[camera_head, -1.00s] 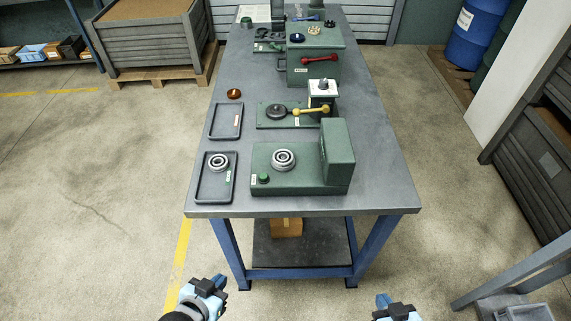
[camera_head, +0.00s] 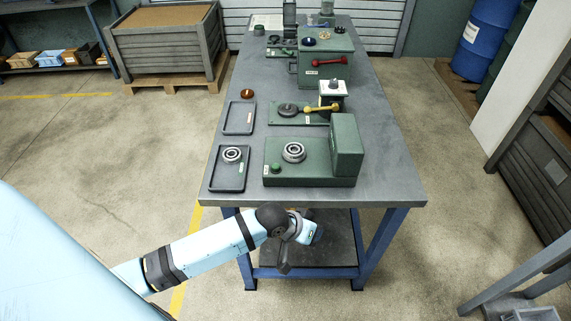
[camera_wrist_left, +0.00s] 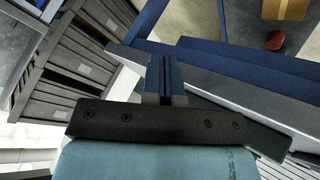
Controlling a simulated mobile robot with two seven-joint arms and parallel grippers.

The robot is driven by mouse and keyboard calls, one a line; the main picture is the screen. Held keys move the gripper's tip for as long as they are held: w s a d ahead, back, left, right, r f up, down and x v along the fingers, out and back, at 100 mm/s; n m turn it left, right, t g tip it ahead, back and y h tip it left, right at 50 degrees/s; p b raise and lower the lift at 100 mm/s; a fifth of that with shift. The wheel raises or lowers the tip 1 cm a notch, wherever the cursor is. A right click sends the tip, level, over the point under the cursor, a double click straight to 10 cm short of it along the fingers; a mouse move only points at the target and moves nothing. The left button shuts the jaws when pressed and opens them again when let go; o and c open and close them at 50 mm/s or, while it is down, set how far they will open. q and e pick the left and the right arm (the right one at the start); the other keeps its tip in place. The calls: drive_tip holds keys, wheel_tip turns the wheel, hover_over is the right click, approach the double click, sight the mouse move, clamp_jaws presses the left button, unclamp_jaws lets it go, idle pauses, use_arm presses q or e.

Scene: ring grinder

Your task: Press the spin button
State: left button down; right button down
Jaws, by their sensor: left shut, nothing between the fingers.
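The green grinder (camera_head: 325,178) stands at the near end of the bench, with a tall block at its right. A round green button (camera_head: 275,168), which I take as the spin button, is on its front left corner. A metal ring (camera_head: 293,152) sits on the grinder beside the button. My left gripper (camera_head: 317,236) is in front of the bench, below its near edge, apart from the button. In the left wrist view its fingers (camera_wrist_left: 164,78) are shut with nothing between them. The button does not show there. My right gripper is not in view.
A dark tray (camera_head: 226,186) with another ring (camera_head: 231,154) lies left of the grinder, and an empty tray (camera_head: 239,118) behind it. A fixture with a yellow handle (camera_head: 322,108) stands behind the grinder. The bench's near edge (camera_head: 320,200) lies between my left gripper and the grinder.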

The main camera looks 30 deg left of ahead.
use_arm(q)
drive_tip(key=w+a+r+n+g+y, duration=0.1)
drive_tip(key=w+a+r+g, duration=0.1)
drive_tip(key=w+a+r, duration=0.3)
wheel_tip(320, 180, up, 15)
drive_tip(key=n+g+y+b, duration=0.3)
drive_tip(key=n+g+y, duration=0.1)
drive_tip(key=n+g, duration=0.15)
hover_over(276, 166)
drive_tip(key=shift+n+t, duration=0.35)
drive_tip(key=shift+t, duration=0.1)
wheel_tip(276, 166, down, 14)
drive_tip(key=shift+p, duration=0.5)
